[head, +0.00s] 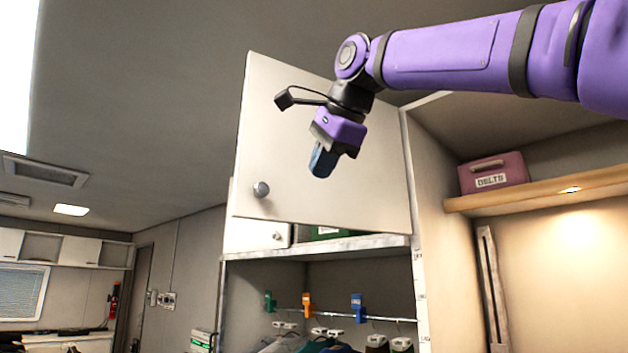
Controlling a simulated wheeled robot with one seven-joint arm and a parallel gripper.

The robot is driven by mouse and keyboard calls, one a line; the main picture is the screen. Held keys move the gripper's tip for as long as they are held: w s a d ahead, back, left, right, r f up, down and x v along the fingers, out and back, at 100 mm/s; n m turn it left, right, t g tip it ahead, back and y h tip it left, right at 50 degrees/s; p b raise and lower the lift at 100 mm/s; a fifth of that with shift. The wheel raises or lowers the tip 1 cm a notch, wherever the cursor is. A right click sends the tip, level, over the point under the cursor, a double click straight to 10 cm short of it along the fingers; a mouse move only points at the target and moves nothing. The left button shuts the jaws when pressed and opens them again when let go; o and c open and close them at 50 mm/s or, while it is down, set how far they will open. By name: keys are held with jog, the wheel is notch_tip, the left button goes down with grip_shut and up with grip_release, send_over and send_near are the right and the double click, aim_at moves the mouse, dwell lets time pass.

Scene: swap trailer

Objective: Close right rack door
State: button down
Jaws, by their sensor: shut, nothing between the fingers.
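The right rack door (290,130) is a pale cream panel with a round grey knob (261,189) near its lower left corner. Its right edge meets the rack's side panel (432,165), and its free left edge stands out from the rack, so it is open. My gripper (322,166) is shut and empty, pointing down in front of the door's middle, to the right of and slightly above the knob. I cannot tell whether it touches the door. My wrist and forearm hide part of the door's upper right.
A second pale door with a small knob (278,237) and a green item (328,232) show below the door. Under the shelf edge (320,247), clothes hang on a rail (335,315). A pink case (492,173) sits on the wooden shelf (540,190) at right. Open room lies left.

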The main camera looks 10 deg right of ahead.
aim_at(294, 210)
jog(key=x, duration=0.3)
jog(key=r+x, duration=0.1)
jog(key=x, duration=0.3)
jog(key=w+x, duration=0.1)
jog(key=x, duration=0.2)
jog(key=shift+w+a, duration=0.25)
jog(key=shift+w, duration=0.1)
jog(key=shift+w+a, duration=0.15)
jog(key=shift+w, duration=0.4)
